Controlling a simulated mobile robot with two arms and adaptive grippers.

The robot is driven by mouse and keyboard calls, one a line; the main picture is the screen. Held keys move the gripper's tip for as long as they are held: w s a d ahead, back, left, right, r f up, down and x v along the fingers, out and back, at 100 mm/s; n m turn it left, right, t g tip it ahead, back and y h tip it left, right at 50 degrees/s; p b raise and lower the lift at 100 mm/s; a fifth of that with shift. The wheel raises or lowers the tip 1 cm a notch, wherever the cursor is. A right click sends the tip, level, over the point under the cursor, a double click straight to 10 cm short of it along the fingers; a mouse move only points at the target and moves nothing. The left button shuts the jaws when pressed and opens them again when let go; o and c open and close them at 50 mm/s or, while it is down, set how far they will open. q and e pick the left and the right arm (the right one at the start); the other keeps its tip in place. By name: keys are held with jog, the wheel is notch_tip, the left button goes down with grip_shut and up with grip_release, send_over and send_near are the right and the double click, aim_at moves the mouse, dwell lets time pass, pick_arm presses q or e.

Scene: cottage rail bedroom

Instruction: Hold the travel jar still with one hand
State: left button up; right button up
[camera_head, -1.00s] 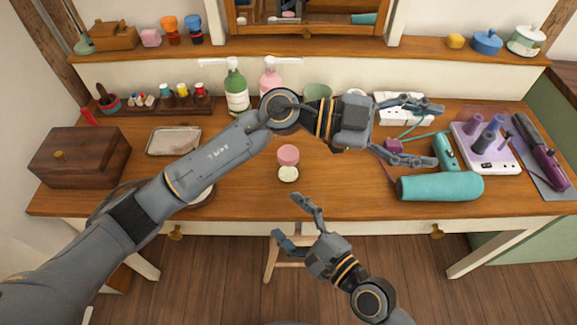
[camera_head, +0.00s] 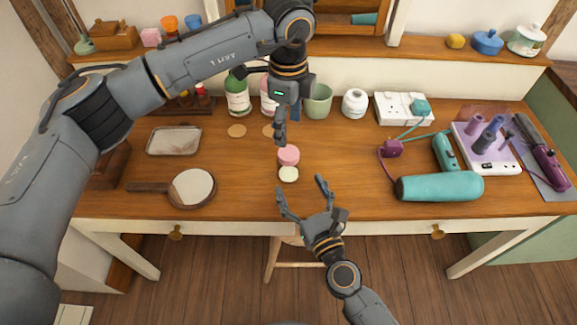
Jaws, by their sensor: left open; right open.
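A small pink round jar (camera_head: 288,154), which looks like the travel jar, stands near the middle of the wooden table. A cream-coloured round piece (camera_head: 288,174) is just in front of it; I cannot tell whether it is a separate lid. My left gripper (camera_head: 286,127) points down behind the pink jar, its fingers seen nearly edge-on, open and empty. My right gripper (camera_head: 299,186) is open and empty at the table's front edge, its fingers pointing toward the cream piece. Neither gripper visibly holds the jar.
A hand mirror (camera_head: 192,186) and a metal tray (camera_head: 174,140) lie to the left. Green and pink bottles, partly behind my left arm, and a green cup (camera_head: 317,102) stand behind.

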aim_at(293, 172)
jog(key=x, duration=0.8)
jog(key=shift+s, duration=0.1)
grip_shut()
